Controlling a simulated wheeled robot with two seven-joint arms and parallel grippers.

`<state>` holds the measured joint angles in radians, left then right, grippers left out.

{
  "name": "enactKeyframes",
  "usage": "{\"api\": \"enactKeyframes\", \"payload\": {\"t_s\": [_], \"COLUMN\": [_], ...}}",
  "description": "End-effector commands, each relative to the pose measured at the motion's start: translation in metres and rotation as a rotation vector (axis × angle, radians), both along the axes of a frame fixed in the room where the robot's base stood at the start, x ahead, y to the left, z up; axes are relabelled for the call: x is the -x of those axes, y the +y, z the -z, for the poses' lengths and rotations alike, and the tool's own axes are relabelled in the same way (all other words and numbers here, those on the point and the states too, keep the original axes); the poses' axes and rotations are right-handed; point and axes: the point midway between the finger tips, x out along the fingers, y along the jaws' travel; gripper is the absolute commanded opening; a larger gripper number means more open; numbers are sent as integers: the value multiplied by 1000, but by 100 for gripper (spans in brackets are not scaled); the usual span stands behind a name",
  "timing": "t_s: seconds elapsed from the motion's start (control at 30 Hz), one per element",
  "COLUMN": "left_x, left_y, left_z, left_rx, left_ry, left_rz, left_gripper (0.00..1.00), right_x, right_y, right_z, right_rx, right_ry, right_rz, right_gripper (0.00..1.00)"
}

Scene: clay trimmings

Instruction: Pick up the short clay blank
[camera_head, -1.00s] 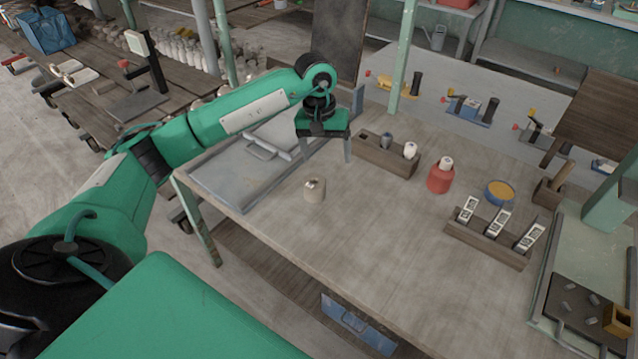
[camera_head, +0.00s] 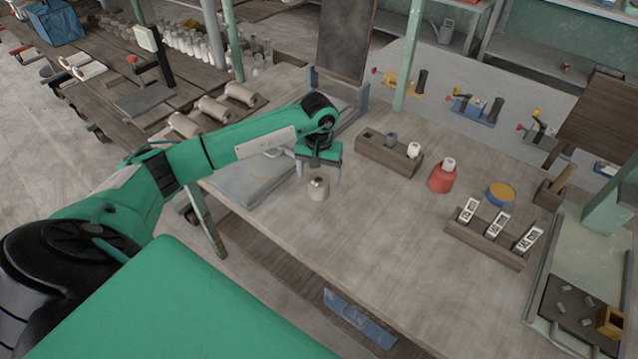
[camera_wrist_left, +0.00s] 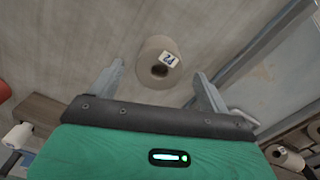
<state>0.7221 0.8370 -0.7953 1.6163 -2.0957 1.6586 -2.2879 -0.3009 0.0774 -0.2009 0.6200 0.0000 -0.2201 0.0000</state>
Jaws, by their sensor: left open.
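The short clay blank (camera_head: 319,188) is a small beige cylinder with a hole and a white label on top. It stands upright on the wooden table near the grey tray. My left gripper (camera_head: 318,176) is open just above and behind the blank. In the left wrist view the blank (camera_wrist_left: 158,62) lies ahead of and between the two open fingers (camera_wrist_left: 158,82), not gripped. I cannot tell the exact height gap. My right gripper is not in view.
A grey metal tray (camera_head: 232,182) lies left of the blank. A wooden block with holes (camera_head: 383,160), a red pot (camera_head: 441,179), a blue-rimmed yellow dish (camera_head: 500,194) and a stamp rack (camera_head: 478,244) stand to the right. The table's front middle (camera_head: 380,240) is clear.

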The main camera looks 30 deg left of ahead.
Motion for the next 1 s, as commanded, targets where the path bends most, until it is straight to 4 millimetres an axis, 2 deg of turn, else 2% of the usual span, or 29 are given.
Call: {"api": "enactKeyframes", "payload": {"t_s": [0.03,0.23,0.5,0.57,0.8,1.0], "left_x": [2,2,1,1,1,1], "left_y": [-1,-2,-1,-1,-1,-1], "left_z": [3,28,32,32,31,31], "left_rx": [2,2,0,0,0,1], "left_ry": [5,2,-1,-1,-1,-1], "left_rz": [-1,0,1,1,1,1], "left_gripper": [79,79,79,70,24,24], "right_x": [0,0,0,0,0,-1], "right_y": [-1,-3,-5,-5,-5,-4], "right_z": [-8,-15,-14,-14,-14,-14], "right_rx": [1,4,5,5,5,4], "right_ry": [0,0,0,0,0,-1], "right_rz": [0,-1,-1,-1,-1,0], "right_gripper": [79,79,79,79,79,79]}}
